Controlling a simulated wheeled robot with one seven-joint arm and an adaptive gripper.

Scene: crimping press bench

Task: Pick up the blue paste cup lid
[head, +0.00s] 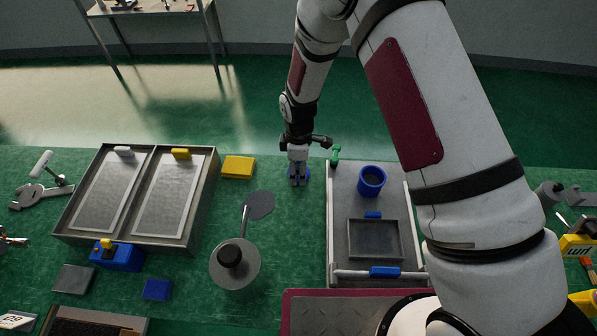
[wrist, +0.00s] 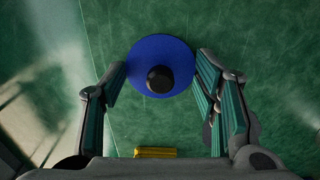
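The blue paste cup lid (wrist: 178,55) is a round blue disc with a black knob (wrist: 159,79) at its centre. It lies on the green bench top, near the far edge in the head view (head: 305,172), mostly hidden by my gripper. My gripper (head: 298,180) points down over it. In the wrist view my gripper (wrist: 160,88) is open, with its fingers on either side of the knob and part of the disc between them. I cannot tell whether the fingers touch the lid. A blue cup (head: 371,181) stands on the grey tray to the right.
The grey tray (head: 340,225) with a green clamp at its far left corner is just right of my gripper. A yellow block (head: 238,167) lies to the left, also in the wrist view (wrist: 155,152).

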